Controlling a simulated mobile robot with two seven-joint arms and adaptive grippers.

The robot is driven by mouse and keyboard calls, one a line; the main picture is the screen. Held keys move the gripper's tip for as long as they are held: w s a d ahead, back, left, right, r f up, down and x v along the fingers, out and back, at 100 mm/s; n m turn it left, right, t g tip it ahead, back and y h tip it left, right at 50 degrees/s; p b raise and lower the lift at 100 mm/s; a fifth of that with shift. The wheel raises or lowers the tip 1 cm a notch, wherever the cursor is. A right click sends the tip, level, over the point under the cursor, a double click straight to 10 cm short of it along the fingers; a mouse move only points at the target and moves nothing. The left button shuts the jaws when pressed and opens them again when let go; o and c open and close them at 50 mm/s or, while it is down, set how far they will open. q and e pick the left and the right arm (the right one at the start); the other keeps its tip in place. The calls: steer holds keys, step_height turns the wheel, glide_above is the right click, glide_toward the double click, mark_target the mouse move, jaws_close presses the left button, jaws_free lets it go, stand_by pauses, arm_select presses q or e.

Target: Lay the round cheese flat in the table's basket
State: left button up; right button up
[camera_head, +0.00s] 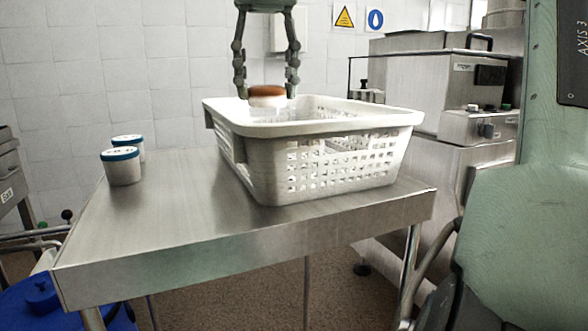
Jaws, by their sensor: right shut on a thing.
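The round cheese (267,96), with an orange-brown top and pale side, is between the fingers of my right gripper (266,90). The gripper points straight down and is shut on the cheese, one finger at each side. The cheese looks level, at the height of the far rim of the white perforated basket (330,121), near its back left part. The rim and wall hide the basket's floor, and I cannot tell whether the cheese touches anything below. The basket stands on the steel table (185,215). My left gripper is not in view.
A steel machine (425,75) stands behind right. A blue lidded container (45,305) is at lower left.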

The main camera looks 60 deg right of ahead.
steer(key=s+d+m+b, duration=0.1)
steer(key=s+d+m, duration=0.3)
steer(key=d+m, duration=0.35)
steer(key=f, duration=0.2)
steer(key=d+f+b, duration=0.1)
steer(key=f, duration=0.3)
steer(key=shift+s+d, duration=0.15)
steer(key=shift+s, duration=0.1)
step_height(320, 180, down, 4)
steer(key=shift+f+b, duration=0.15)
steer(key=shift+b, duration=0.3)
steer(key=shift+f, duration=0.1)
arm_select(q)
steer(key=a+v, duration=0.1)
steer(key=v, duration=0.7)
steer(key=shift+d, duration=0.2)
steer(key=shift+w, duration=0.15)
arm_select(e)
steer(key=shift+f, duration=0.2)
steer(key=o, duration=1.3)
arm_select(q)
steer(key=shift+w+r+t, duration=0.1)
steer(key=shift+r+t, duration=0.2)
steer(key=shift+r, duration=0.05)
